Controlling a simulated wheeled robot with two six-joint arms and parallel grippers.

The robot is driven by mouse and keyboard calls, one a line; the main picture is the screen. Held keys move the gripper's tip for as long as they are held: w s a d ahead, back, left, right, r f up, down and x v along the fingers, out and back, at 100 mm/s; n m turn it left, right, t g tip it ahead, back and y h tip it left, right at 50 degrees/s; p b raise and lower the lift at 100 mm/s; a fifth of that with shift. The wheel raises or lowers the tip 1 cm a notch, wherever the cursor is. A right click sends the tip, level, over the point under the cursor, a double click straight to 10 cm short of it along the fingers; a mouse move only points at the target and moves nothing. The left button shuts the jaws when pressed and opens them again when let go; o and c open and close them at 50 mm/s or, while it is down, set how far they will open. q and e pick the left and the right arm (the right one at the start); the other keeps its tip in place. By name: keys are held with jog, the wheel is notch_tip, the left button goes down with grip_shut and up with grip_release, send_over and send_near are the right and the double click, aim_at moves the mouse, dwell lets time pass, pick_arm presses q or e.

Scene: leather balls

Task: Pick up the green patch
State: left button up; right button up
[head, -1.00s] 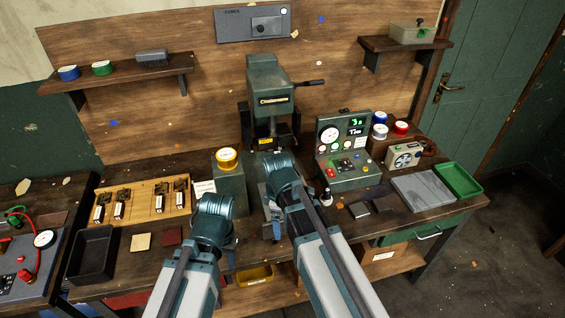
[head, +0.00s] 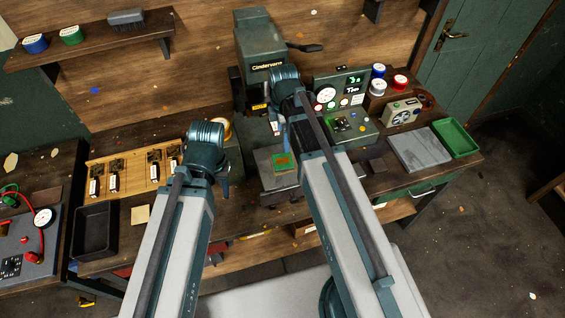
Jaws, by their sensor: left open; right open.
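A small green patch (head: 283,160) with an orange edge lies on the grey bed at the foot of the Cindervane press (head: 266,62), in the head view. My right arm reaches up past its right side. My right gripper (head: 273,122) is open, above and beyond the patch in the picture, in front of the press; its fingertips are partly hidden by its wrist. My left gripper (head: 224,186) is open, to the left of the patch and apart from it, over the bench. Nothing shows in either gripper.
A tan square (head: 140,214) and a black tray (head: 95,231) lie at left near the wooden rack (head: 130,175). A control box (head: 345,120) stands right of the press. A grey slab (head: 419,149) and green tray (head: 455,138) lie at far right.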

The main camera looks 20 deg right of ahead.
jog(key=b, duration=0.6)
send_over(283, 160)
notch_tip(283, 160, down, 7)
jog(key=shift+f, duration=0.1)
notch_tip(283, 160, down, 5)
jog(key=b, duration=0.5)
jog(key=shift+s+a+f, duration=0.1)
jog(key=shift+c, duration=0.3)
jog(key=c, duration=1)
jog(key=shift+c, duration=0.2)
jog(key=shift+r, duration=0.2)
